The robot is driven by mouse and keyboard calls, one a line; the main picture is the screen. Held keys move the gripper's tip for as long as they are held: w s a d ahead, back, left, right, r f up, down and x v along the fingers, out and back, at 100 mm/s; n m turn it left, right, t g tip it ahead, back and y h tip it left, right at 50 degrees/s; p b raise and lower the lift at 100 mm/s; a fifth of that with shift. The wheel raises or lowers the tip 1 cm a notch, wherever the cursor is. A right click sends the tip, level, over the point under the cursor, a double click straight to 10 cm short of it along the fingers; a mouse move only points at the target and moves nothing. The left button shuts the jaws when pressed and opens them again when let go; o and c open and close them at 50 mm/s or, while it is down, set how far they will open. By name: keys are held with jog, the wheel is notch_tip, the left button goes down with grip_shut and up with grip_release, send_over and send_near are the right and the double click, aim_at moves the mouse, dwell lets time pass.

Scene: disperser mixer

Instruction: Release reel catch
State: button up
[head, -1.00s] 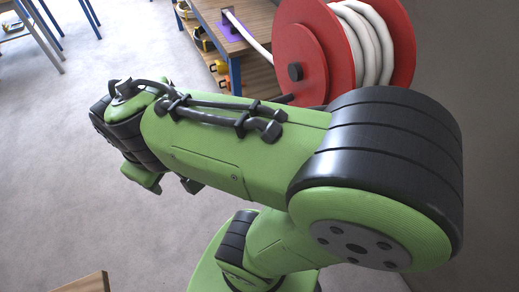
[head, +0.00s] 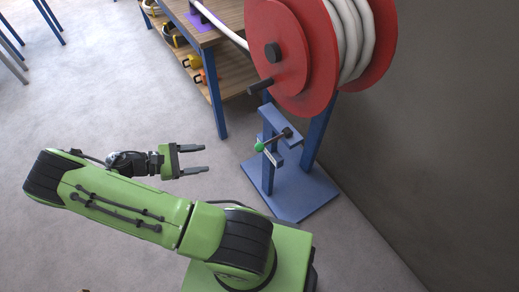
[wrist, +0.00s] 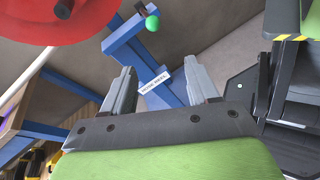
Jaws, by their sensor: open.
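The red reel (head: 290,50), wound with white hose (head: 345,40), is mounted on a blue stand (head: 318,190) at the right. On the stand, below the reel, is a small lever with a green ball knob (head: 259,147) and a dark pivot end (head: 288,132); it looks like the catch. The wrist view shows the green knob (wrist: 152,22) at top centre and the red reel (wrist: 45,18) at top left. My gripper (head: 205,159) is open and empty, left of the knob and apart from it. Its two fingers (wrist: 159,88) point toward the stand in the wrist view.
A wooden workbench (head: 222,22) with blue legs and a lower shelf of tools stands behind, left of the reel. The hose runs to a purple piece on its top. A dark wall (head: 430,130) closes the right side.

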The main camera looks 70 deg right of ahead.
aim_at(260, 146)
jog(key=s+d+f+g+h, duration=0.1)
jog(key=s+d, duration=0.3)
jog(key=s, duration=0.1)
jog(key=s+d+f+n, duration=0.1)
jog(key=s+d+f, duration=0.1)
jog(key=s+d, duration=0.2)
jog(key=s+d+f+g+h, duration=0.1)
jog(key=s+d, duration=0.3)
jog(key=s, duration=0.2)
jog(key=shift+s+f+n+g+h, duration=0.2)
jog(key=shift+s+n+g+h, duration=0.1)
jog(key=shift+n, duration=0.1)
grip_shut()
